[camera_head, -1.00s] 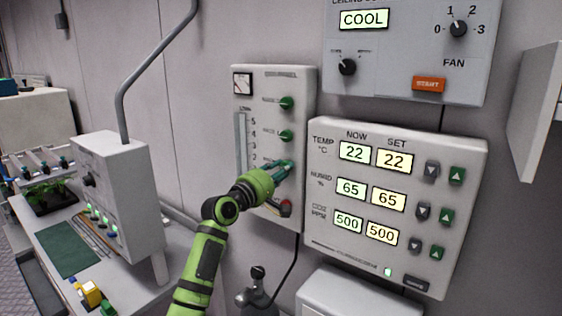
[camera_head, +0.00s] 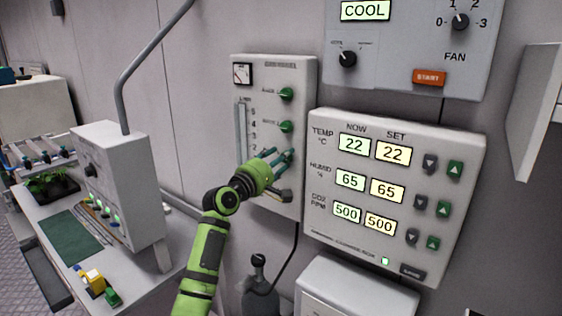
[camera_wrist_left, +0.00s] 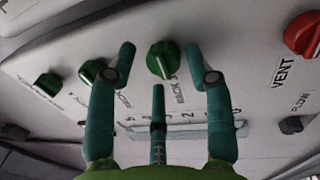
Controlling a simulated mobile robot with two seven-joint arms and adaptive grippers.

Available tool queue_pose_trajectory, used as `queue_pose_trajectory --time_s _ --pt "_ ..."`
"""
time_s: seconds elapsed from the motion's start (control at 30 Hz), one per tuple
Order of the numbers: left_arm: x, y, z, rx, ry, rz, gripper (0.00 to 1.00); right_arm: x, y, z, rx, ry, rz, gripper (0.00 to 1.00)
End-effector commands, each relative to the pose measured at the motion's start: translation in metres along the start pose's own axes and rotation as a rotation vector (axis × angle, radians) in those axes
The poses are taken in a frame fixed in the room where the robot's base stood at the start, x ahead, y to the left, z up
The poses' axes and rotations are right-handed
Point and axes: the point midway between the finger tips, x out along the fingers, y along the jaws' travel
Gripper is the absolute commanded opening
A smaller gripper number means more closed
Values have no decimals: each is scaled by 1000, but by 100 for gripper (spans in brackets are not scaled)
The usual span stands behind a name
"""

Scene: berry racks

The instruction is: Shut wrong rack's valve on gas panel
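The gas panel (camera_head: 270,72) is a pale wall box with a small gauge, a flow scale and a column of green valve knobs. The top knob (camera_head: 286,94) and the second knob (camera_head: 286,127) show clearly. My left gripper (camera_head: 279,158) is at the lowest green knob and partly covers it. In the left wrist view my left gripper (camera_wrist_left: 160,52) is open, its fingers apart on either side of a green knob (camera_wrist_left: 163,60) labelled "RACK"; its number is unreadable. I cannot tell whether they touch it. A red VENT knob (camera_wrist_left: 302,34) is to the right. My right gripper is out of view.
A climate panel (camera_head: 398,265) with displays and buttons is right of the gas panel, below a COOL/FAN control box (camera_head: 408,60). A bench (camera_head: 48,212) with a white box unit (camera_head: 125,190) stands at left. A grey pipe (camera_head: 150,55) rises from that unit.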

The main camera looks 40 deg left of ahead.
Motion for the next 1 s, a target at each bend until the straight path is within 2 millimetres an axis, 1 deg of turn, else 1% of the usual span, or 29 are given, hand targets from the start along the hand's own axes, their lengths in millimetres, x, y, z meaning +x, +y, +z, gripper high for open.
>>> queue_pose_trajectory --time_s 0.27,0.37,0.47,0.7,0.8,0.9,1.0 --pt "0 -4 1 -2 -4 -9 54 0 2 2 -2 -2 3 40" --pt "-6 -5 2 -2 -4 -10 54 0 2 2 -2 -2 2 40" --pt "-20 -6 1 0 -3 -11 54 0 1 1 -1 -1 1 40" --pt "-72 -5 0 0 -2 -11 54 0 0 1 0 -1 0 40" --pt "-91 -5 0 -2 -2 -10 54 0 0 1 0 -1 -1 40" --pt "-106 -4 0 -2 -2 -9 54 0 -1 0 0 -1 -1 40" --pt "-115 -3 -1 -2 -2 -8 54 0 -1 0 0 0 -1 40"
